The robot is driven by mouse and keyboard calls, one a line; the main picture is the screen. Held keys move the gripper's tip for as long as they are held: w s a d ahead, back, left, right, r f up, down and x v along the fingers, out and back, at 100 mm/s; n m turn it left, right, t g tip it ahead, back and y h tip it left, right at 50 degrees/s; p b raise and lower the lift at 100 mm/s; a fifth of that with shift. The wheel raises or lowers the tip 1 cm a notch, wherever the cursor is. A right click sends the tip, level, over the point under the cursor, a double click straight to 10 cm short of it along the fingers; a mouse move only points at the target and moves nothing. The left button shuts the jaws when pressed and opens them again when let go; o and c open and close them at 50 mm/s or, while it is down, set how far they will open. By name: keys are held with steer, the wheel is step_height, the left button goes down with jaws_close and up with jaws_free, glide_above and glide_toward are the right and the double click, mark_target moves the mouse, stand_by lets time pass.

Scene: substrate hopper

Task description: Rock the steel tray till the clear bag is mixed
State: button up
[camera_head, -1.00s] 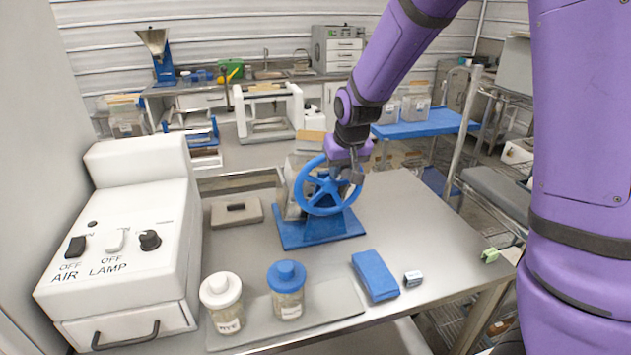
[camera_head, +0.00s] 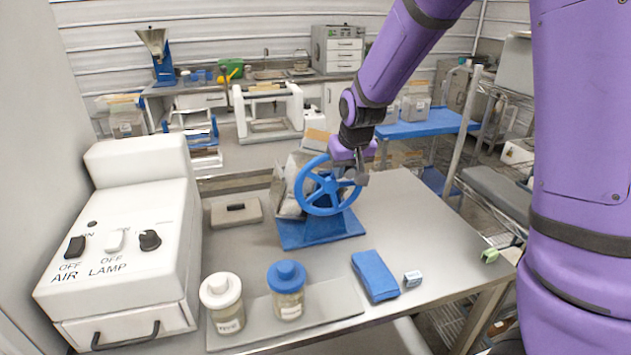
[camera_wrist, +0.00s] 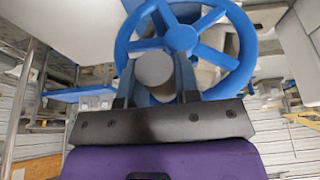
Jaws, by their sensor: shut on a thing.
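A blue spoked handwheel (camera_head: 325,208) stands on a blue base (camera_head: 290,236) on the steel bench. My gripper (camera_head: 352,177) is at the upper right of its rim. In the wrist view my gripper's fingers (camera_wrist: 156,90) stand on either side of a round grey knob (camera_wrist: 154,68) on the wheel and are shut on it. Behind the wheel the steel tray (camera_head: 379,188) is tilted. A pale, bulky shape, likely the clear bag (camera_head: 290,182), shows at its left. The wheel hides much of both, and I cannot tell how mixed the contents are.
A white-lidded jar (camera_head: 221,303) and a blue-lidded jar (camera_head: 286,290) stand at the front on a grey mat (camera_head: 340,301). A folded blue cloth (camera_head: 375,276) lies to their right. A white AIR/LAMP control box (camera_head: 130,235) fills the left. The bench's right side is mostly clear.

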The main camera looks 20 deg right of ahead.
steer(key=shift+a+f, duration=0.5)
steer(key=shift+a, duration=3)
steer(key=shift+d+r, duration=0.25)
steer(key=shift+d, duration=0.5)
steer(key=shift+d+r, duration=0.3)
steer(key=shift+d, duration=0.45)
steer(key=shift+d+r, duration=0.25)
steer(key=shift+d, duration=0.5)
steer(key=o, duration=1.5)
step_height(320, 180, up, 8)
